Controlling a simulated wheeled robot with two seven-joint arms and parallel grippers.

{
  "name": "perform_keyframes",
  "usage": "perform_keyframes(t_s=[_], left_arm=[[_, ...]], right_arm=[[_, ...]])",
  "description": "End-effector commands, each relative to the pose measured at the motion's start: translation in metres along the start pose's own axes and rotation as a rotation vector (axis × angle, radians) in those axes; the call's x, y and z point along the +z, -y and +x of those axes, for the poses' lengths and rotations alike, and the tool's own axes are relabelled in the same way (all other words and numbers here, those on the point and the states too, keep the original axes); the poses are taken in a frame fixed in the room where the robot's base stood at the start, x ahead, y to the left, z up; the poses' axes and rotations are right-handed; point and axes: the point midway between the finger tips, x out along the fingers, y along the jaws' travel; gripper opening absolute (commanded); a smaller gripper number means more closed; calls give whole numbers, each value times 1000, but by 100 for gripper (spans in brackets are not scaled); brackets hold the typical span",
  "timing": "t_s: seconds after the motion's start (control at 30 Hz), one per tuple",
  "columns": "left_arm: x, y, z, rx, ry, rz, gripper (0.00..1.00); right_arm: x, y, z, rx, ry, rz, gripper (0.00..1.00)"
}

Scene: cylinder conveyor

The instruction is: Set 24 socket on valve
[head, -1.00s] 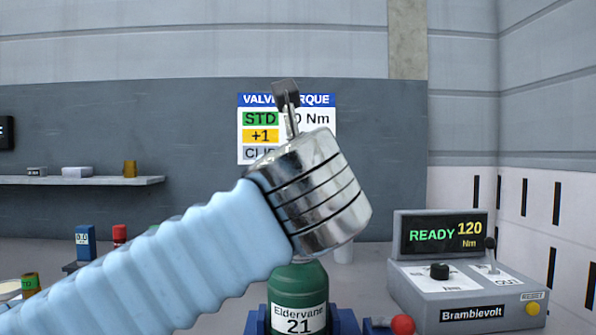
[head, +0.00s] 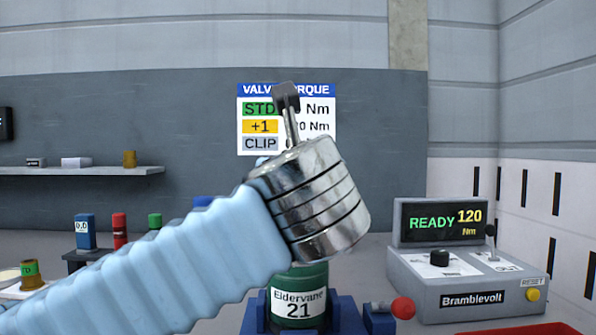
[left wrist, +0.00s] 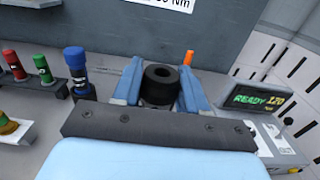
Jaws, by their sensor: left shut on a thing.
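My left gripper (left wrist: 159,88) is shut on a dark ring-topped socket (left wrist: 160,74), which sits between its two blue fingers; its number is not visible. In the head view my silver wrist hides most of the gripper and the socket. Below it a green cylinder (head: 298,303) labelled "Eldervane 21" stands upright in a blue clamp (head: 347,316). My wrist covers its top, so the valve is hidden and I cannot tell whether the socket touches it. My right gripper is in neither view.
Blue (head: 85,231), red (head: 120,229) and green (head: 155,222) pieces stand on a dark rack at left. A grey console (head: 470,275) reading "READY 120 Nm" stands right. A red knob (head: 403,308) is beside the clamp.

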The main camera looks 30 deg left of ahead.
Motion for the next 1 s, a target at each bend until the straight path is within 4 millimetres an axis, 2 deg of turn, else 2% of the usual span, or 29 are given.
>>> perform_keyframes(t_s=[0.8, 0.83, 1.0], left_arm=[[-21, 0, 0, 1, 1, 0, 8], [-20, 0, 0, 0, 1, 0, 47], [-20, 0, 0, 0, 0, 0, 72]], right_arm=[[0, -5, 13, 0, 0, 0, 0], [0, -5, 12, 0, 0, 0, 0], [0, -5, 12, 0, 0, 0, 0]])
